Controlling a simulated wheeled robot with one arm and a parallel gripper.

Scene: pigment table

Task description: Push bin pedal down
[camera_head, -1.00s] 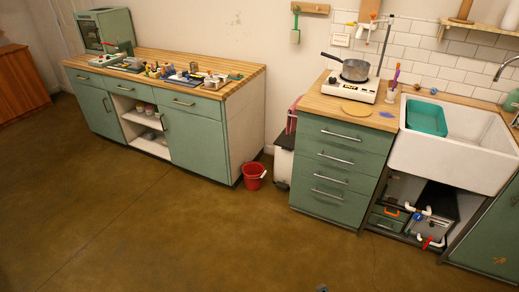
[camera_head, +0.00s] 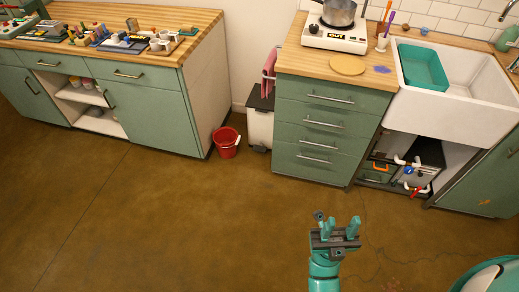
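A white bin (camera_head: 259,124) with a dark lid stands on the floor between the two green cabinets, beside the drawer unit. Its lid looks down.
A red bucket (camera_head: 226,143) stands on the floor just left of the bin. A pink cloth (camera_head: 269,64) hangs above the bin at the side of the drawer unit (camera_head: 325,135). The brown floor (camera_head: 170,230) in front is clear.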

